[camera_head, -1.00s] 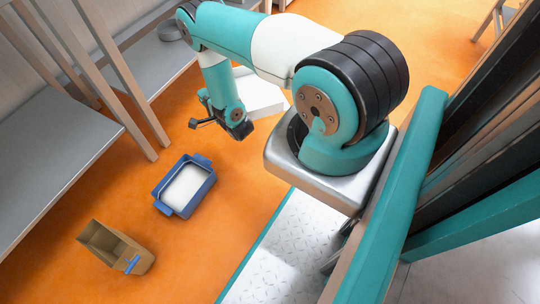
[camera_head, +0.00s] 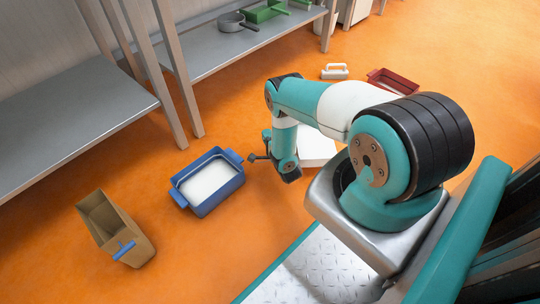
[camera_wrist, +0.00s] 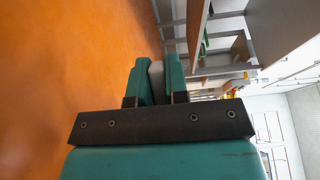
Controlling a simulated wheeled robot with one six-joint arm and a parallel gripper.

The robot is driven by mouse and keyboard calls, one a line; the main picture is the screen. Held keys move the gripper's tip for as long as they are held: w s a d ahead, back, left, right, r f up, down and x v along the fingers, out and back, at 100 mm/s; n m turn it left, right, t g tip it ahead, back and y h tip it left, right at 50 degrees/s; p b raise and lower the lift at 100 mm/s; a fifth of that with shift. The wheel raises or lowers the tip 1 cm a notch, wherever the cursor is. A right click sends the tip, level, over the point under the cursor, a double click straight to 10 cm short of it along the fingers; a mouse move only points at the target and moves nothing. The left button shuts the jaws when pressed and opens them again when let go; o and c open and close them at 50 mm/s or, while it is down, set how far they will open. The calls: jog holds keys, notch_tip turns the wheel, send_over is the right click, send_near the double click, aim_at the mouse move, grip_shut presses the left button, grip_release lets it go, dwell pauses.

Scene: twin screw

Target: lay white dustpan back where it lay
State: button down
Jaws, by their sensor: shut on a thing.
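The white dustpan (camera_head: 318,148) shows in the head view as a pale, flat-sided shape beside my wrist, partly hidden behind my arm. The rest of the dustpan is not clear in the wrist view.
The blue tub (camera_head: 237,184) with white contents and a tan bin (camera_head: 137,249) stand on the floor at left. A red tray (camera_head: 393,80) and a white handled thing (camera_head: 335,72) lie farther back. Grey shelves (camera_head: 75,115) line the left. Orange floor between is open.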

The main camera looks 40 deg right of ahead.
jog(key=shift+f+b, duration=1.8)
jog(key=shift+f, duration=1.75)
jog(key=shift+f, duration=0.2)
jog(key=c, duration=1.1)
grip_release()
jog(key=shift+r, duration=0.1)
jog(key=shift+r, duration=0.2)
jog(key=p+v, duration=0.5)
jog(key=v, duration=0.7)
